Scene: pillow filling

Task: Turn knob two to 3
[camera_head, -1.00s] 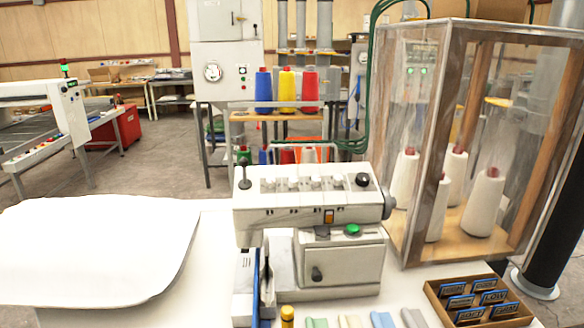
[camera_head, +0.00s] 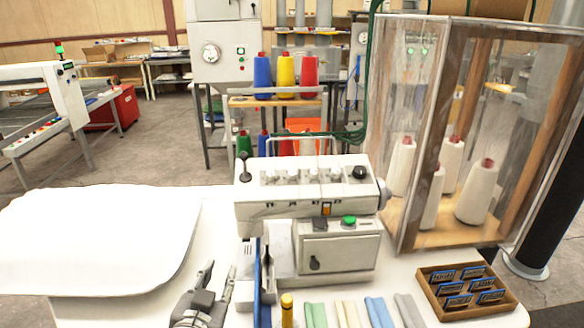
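A white sewing machine (camera_head: 305,207) stands on the white table. A row of small knobs (camera_head: 300,175) runs along its top. Which one is knob two, and any numbers on the knobs, are too small to tell. A larger black knob (camera_head: 360,172) sits at the top right end, and a green button (camera_head: 349,220) is on the front. My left gripper (camera_head: 219,275) is in the lower middle, left of the machine and apart from it. Its two fingers point up and are spread, with nothing between them. My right gripper is not in view.
A clear-walled case (camera_head: 400,215) with white thread cones stands at the right. A wooden tray of labelled cards (camera_head: 430,292) and several pastel fabric strips (camera_head: 345,312) lie in front. A yellow-topped post (camera_head: 287,308) stands beside the strips.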

